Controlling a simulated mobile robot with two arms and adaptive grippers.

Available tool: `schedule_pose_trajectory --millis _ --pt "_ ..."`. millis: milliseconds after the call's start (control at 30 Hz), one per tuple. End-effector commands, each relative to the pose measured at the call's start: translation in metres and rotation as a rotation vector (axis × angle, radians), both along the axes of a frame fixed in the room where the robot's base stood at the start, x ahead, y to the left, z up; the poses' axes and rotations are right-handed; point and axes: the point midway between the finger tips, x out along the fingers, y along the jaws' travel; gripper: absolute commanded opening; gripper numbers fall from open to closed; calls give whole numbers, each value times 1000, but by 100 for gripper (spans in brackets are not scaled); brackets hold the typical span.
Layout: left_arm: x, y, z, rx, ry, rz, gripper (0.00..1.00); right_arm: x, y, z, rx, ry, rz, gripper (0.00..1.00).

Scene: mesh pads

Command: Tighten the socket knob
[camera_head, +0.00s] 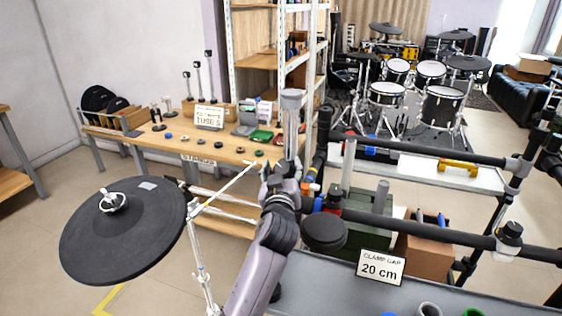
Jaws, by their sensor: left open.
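My left arm comes up from the bottom middle, and my left gripper (277,176) is at its upper end, among the rack parts by the pale upright tube (290,135). The gripper is open; its fingertips are small and partly lost against the clutter. Just right of it is a dark clamp with a red part (333,193) on the black rack tube (420,229). I cannot tell which part is the socket knob; it may be hidden behind the gripper or the arm. My right gripper is not in view.
A black cymbal pad (125,240) on a stand is at the left. A round black pad (323,231) sits right of my arm. A grey bench (330,290) with a "20 cm" sign (380,267) lies in front. A wooden table (150,143) stands behind.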

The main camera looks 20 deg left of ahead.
Motion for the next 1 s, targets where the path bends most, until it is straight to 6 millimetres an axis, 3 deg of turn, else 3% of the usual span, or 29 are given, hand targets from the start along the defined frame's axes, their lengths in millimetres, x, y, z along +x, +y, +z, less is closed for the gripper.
schedule_pose_trajectory --millis 367,1000 --pt "-1 -1 0 0 0 1 53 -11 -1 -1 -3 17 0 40" --pt "0 -1 0 0 0 1 10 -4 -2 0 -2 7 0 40"
